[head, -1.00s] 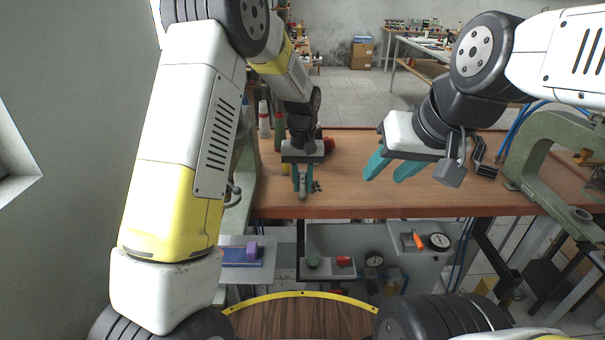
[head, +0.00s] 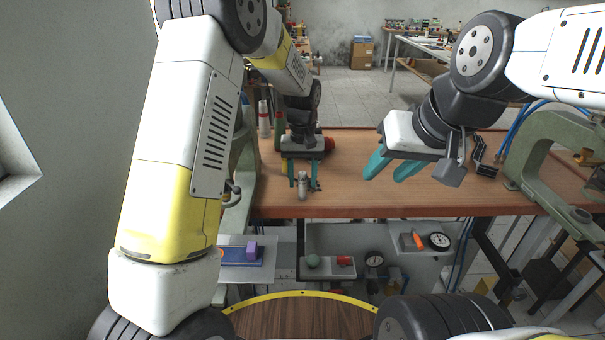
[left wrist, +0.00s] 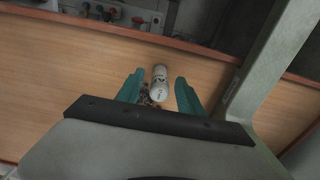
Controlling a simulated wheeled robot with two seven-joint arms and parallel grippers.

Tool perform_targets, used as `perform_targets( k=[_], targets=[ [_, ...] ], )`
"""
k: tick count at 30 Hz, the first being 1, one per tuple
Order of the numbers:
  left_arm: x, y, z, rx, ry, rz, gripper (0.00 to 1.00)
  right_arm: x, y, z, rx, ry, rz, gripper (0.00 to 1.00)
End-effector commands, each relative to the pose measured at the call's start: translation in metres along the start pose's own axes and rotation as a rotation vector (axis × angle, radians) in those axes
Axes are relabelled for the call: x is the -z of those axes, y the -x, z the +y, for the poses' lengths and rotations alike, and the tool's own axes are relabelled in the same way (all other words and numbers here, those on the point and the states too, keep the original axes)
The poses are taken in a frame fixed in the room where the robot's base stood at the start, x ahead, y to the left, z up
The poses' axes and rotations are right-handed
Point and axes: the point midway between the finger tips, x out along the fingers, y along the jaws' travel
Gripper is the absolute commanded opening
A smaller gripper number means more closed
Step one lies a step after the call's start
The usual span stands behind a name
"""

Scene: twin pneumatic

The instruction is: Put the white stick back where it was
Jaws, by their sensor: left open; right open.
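The white stick (head: 302,185), a short pale cylinder with dark marks, is on the wooden bench (head: 345,190) near its front edge. It also shows in the left wrist view (left wrist: 159,84). My left gripper (head: 302,183) is open, with one teal finger on each side of the stick and a gap visible on both sides. In the left wrist view the fingers (left wrist: 160,82) stand apart around it. My right gripper (head: 385,177) is open and empty above the bench, to the right.
Small dark pieces (left wrist: 147,95) lie close beside the stick. A red round part (head: 328,143) and bottles (head: 264,118) stand behind my left gripper. A green clamp frame (head: 545,150) is at the right. Below the bench edge is a grey panel with gauges (head: 439,241). The middle bench is clear.

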Motion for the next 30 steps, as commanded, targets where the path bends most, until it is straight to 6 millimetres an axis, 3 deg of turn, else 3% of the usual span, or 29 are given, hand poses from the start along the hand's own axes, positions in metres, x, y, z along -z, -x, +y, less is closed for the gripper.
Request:
perform_targets(
  k=[9,15,30],
  targets=[
    [0.001,0.069,0.0,-0.002,0.0,0.004,0.45,0.0,0.0,0.0,0.0,0.0,0.0,0.41],
    [0.0,0.096,0.0,0.0,0.0,0.001,0.45,0.0,0.0,0.0,0.0,0.0,0.0,0.41],
    [-0.001,0.105,0.0,-0.001,0.0,0.0,0.45,0.0,0.0,0.0,0.0,0.0,0.0,0.41]
  ],
)
